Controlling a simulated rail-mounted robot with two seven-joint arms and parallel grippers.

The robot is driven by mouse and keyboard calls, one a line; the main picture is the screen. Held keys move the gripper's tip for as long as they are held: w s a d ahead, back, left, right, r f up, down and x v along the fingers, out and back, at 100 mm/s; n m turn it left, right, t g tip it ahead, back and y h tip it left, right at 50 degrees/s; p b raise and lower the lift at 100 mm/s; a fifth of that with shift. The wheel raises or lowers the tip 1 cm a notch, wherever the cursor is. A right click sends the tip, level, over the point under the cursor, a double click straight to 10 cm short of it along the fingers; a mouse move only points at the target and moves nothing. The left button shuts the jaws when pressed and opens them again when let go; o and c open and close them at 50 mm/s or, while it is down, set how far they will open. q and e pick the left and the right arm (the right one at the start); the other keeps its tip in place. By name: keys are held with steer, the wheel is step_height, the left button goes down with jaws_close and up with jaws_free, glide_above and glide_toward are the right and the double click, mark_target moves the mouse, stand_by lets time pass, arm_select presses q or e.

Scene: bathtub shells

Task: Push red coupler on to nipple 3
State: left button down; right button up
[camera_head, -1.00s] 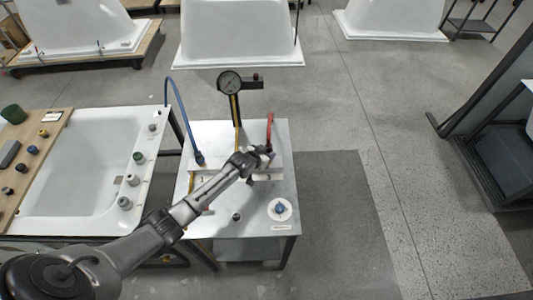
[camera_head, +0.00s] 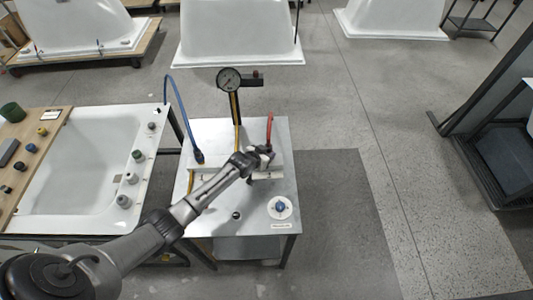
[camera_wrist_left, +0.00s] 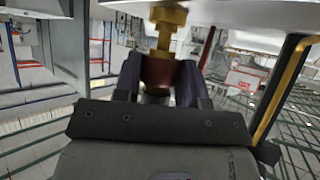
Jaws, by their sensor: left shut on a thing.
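My left gripper (camera_head: 265,154) is at the far right part of the white nipple block (camera_head: 264,175) on the metal-topped table. In the left wrist view, its dark fingers (camera_wrist_left: 160,82) are shut on the dull red coupler (camera_wrist_left: 158,70). A brass nipple (camera_wrist_left: 167,27) stands in line with the coupler at its far end and appears to meet it. How deep the nipple sits in the coupler cannot be told. The red hose (camera_head: 269,125) rises behind the gripper. The gripper hides the coupler in the head view. My right gripper is not in view.
A round gauge (camera_head: 229,79) stands on a post behind the table. A blue hose (camera_head: 180,112) ends in a dark coupler (camera_head: 199,157) on the left. A blue knob (camera_head: 280,206) is at front right. A white tub (camera_head: 85,165) with fittings stands left.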

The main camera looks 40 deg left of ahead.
arm_select(q)
steer(key=shift+f+b, duration=0.5)
steer(key=shift+f, duration=0.25)
steer(key=c, duration=0.6)
jaws_free()
steer(key=shift+s+r, duration=0.2)
steer(key=shift+s, duration=0.05)
steer(key=p+v, duration=0.2)
steer(key=v, duration=1.1)
steer(key=shift+s, duration=0.1)
